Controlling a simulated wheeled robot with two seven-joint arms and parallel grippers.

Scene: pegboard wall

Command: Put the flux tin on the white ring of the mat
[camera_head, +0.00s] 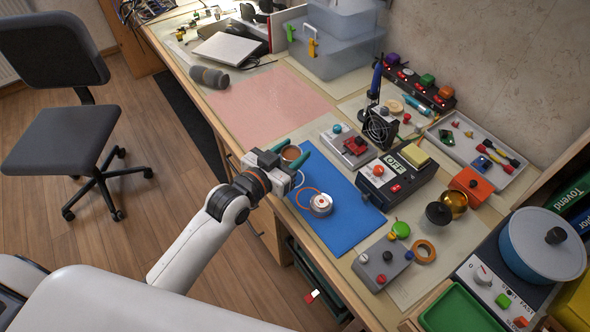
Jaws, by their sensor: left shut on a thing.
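My left gripper (290,155) reaches over the table's front edge to the left end of the blue mat (345,228). Its teal fingers are shut on a small round tin with a brown top, which I take to be the flux tin (291,153). Whether the tin touches the mat or hangs above it I cannot tell. Part of the white ring (298,181) shows on the mat beside the gripper; the gripper hides the rest. An orange ring (304,191) is next to it, with a silver-white spool (320,204) at its edge. My right gripper is not in view.
Behind the mat stand a grey box with red parts (349,145), a small fan (380,128) and a black station reading OFF (398,177). A grey button box (382,262) is right of the mat. The pink mat (265,105) to the left is clear.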

